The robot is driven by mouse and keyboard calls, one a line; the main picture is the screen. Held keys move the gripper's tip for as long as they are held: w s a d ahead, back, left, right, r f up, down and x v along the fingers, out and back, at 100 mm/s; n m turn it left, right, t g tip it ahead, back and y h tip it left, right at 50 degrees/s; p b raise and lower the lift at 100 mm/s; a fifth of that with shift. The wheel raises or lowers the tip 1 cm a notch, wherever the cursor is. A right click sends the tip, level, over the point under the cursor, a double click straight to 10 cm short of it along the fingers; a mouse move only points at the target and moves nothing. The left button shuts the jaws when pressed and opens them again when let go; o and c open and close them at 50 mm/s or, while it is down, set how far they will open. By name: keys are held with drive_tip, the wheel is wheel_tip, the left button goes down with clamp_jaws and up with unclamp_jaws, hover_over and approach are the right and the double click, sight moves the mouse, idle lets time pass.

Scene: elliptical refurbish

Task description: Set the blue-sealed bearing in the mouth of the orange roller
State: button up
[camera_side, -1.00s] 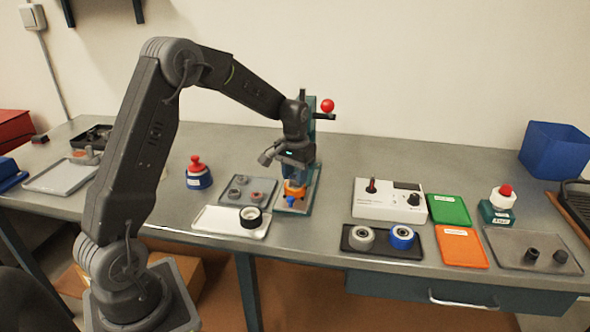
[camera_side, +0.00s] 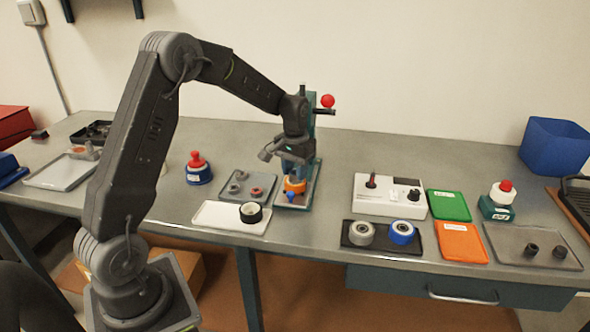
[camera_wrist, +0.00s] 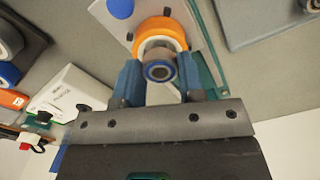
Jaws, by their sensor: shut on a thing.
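The orange roller (camera_side: 295,186) stands on the teal-edged fixture below my gripper (camera_side: 292,166) in the side view. In the wrist view, the orange roller (camera_wrist: 160,26) is just beyond the fingertips, with its pale mouth partly covered. My gripper (camera_wrist: 159,78) is shut on the blue-sealed bearing (camera_wrist: 159,71), a small grey ring with a blue face, held between the two blue fingers. The bearing overlaps the mouth's near edge in the picture; I cannot tell whether it touches the roller. The side view hides the bearing.
The red ball-tipped lever (camera_side: 327,101) rises behind my gripper. A white tray (camera_side: 215,216) with a black ring lies at the front left, and a grey tray (camera_side: 262,178) with small parts behind it. A black tray with two rollers (camera_side: 402,232) lies to the right.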

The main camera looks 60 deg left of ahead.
sight(295, 173)
drive_tip(key=shift+f, duration=0.6)
drive_tip(key=o, duration=0.6)
drive_tip(key=shift+o, duration=0.2)
wheel_tip(295, 173, up, 11)
idle(1.0)
drive_tip(key=shift+d, duration=0.1)
drive_tip(key=s+d+r+m+t, duration=0.2)
drive_tip(key=s+d, duration=0.7)
drive_tip(key=s, duration=0.3)
drive_tip(key=s+d+r+m+t, duration=0.2)
drive_tip(key=s+d+r+t, duration=0.1)
drive_tip(key=s+d, duration=0.6)
drive_tip(key=s, duration=0.3)
drive_tip(key=shift+t, duration=0.3)
